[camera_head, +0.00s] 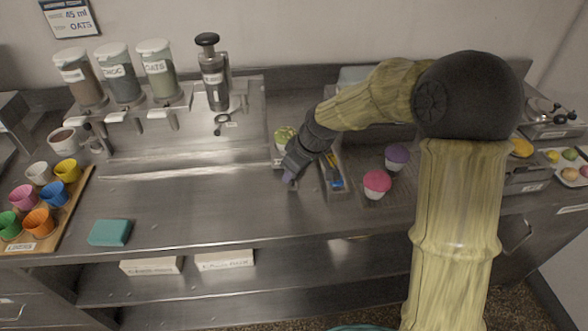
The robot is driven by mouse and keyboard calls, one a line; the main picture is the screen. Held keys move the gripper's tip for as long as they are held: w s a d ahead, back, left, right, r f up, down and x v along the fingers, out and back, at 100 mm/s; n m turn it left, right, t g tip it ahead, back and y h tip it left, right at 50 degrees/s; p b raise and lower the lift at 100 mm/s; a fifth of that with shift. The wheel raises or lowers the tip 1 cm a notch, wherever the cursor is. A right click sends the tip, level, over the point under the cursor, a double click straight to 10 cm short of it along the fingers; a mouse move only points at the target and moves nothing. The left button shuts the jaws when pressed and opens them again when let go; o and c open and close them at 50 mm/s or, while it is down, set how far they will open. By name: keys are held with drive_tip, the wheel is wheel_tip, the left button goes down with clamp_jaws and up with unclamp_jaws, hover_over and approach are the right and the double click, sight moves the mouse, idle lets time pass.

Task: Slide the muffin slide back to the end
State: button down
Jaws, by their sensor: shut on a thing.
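My gripper (289,177) points down at the steel counter, left of a narrow channel. It is shut on a small part at its tips, apparently part of the muffin slide; the fingers hide most of it. My arm hides the tray's back part.
Dispensers (119,75) and a press (213,78) stand at the back left. Coloured cups stand on a wooden board (72,212). A teal sponge (110,233) lies in front. The counter left of my gripper is clear.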

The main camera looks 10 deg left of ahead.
drive_tip(key=shift+w+d, duration=0.15)
drive_tip(key=shift+d, duration=0.05)
drive_tip(key=c, duration=1.1)
unclamp_jaws()
drive_tip(key=shift+d, duration=0.1)
drive_tip(key=shift+r, duration=0.1)
drive_tip(key=shift+r, duration=0.25)
drive_tip(key=v, duration=1.6)
drive_tip(key=shift+s+r, duration=0.3)
drive_tip(key=shift+s, duration=0.05)
drive_tip(key=shift+d+p, duration=0.2)
drive_tip(key=shift+p, duration=0.1)
